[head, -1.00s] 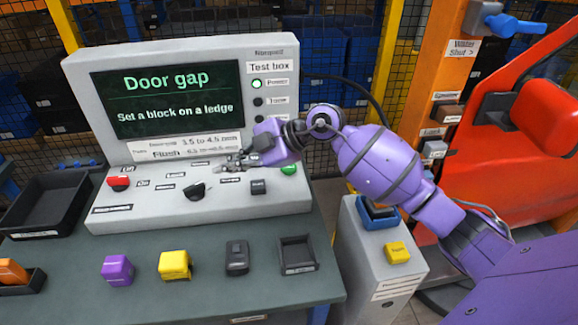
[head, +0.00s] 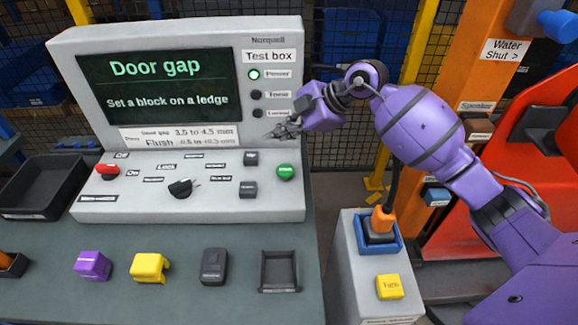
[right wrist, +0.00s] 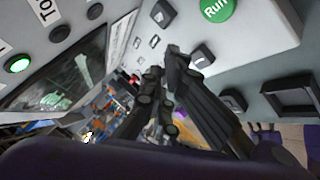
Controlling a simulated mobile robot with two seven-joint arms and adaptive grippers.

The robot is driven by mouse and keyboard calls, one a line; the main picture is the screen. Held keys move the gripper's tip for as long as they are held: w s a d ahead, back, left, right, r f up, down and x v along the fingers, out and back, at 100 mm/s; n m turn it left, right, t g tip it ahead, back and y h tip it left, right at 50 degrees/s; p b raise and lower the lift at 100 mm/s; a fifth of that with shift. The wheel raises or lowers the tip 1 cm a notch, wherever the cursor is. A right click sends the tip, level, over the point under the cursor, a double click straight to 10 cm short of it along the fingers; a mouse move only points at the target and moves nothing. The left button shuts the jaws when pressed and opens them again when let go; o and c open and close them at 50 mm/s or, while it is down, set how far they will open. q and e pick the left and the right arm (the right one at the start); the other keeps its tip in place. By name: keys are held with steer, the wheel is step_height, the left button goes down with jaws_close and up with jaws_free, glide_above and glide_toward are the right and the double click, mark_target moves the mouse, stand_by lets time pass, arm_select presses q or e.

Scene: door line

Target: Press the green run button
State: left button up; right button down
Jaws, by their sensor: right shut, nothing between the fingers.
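The green run button (head: 286,172) sits at the right end of the sloped grey panel of the test box. In the right wrist view the run button (right wrist: 217,8) shows at the top edge with the word Run on it. My right gripper (head: 276,131) is shut and empty, above the panel and in front of the lower right of the screen housing. In the head view it is above the button and slightly left, apart from it. The shut fingers also show in the right wrist view (right wrist: 172,62). My left gripper is not in view.
The test box screen (head: 158,90) reads "Door gap, Set a block on a ledge". A red button (head: 107,172), a black knob (head: 180,188) and dark square buttons (head: 248,189) share the panel. Purple (head: 93,264) and yellow (head: 149,267) blocks lie on the bench in front.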

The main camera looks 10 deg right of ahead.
steer(key=b, duration=0.3)
glide_above(282, 174)
step_height(282, 174, down, 6)
steer(key=shift+f, duration=0.1)
steer(key=shift+f+b, duration=0.45)
steer(key=shift+f, duration=0.9)
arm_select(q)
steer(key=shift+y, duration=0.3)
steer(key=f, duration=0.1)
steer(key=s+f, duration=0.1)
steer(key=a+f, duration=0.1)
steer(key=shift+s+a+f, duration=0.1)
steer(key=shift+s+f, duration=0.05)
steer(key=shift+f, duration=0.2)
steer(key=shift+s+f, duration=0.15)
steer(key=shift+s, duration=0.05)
